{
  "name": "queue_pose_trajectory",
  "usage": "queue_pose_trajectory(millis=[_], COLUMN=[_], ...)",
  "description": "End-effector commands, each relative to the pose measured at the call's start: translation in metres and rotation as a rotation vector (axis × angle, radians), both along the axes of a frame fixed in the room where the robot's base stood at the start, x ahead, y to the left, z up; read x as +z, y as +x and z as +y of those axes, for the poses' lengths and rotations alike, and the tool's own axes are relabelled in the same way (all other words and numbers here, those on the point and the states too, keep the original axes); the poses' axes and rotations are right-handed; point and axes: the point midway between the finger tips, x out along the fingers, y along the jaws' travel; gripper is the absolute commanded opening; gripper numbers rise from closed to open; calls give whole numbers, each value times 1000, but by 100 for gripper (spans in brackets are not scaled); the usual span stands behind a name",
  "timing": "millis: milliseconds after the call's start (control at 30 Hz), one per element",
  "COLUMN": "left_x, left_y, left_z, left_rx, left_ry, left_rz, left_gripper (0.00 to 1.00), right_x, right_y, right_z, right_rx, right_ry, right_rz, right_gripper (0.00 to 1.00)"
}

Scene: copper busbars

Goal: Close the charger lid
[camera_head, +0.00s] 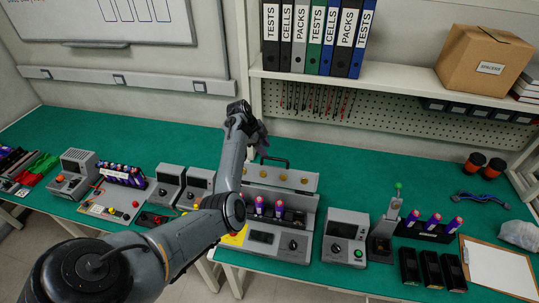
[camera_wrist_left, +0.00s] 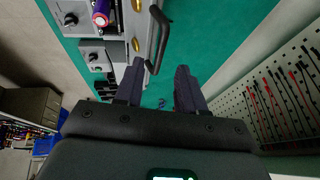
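The grey charger (camera_head: 262,238) stands on the green bench with its lid (camera_head: 265,175) raised. The lid's inner face shows a row of gold contacts, and a black handle (camera_head: 275,159) is on its upper edge. Two purple cells (camera_head: 279,209) stand upright in the charger. My left gripper (camera_head: 263,138) is above and behind the raised lid, close to the handle. In the left wrist view, its two dark fingers (camera_wrist_left: 159,68) are apart and empty. The handle (camera_wrist_left: 157,38) lies just beyond the fingertips there; contact cannot be told. My right gripper is not in view.
Similar grey devices (camera_head: 198,184) stand left of the charger, and a grey meter box (camera_head: 345,236) stands to its right. A pegboard (camera_head: 340,115) and a binder shelf (camera_head: 400,82) are behind. Green bench (camera_head: 345,180) is clear behind and right of the lid.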

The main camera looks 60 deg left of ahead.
Motion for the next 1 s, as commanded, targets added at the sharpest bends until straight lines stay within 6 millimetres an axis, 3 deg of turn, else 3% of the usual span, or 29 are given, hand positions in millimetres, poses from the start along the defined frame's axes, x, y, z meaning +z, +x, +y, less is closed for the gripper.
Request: queue_pose_trajectory(millis=[333, 767, 833, 1000], left_x=[-41, -49, -49, -49], left_y=[18, 21, 21, 21], left_z=[-6, -7, -7, -7], left_rx=[-1, 0, 0, 0], left_ry=[0, 2, 2, 2], left_rz=[1, 0, 0, 0], left_gripper=[39, 39, 33, 7], right_x=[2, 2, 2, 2], right_y=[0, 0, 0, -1], right_z=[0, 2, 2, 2], right_rx=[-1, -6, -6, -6], right_ry=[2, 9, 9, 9], right_rz=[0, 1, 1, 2], right_gripper=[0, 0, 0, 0])
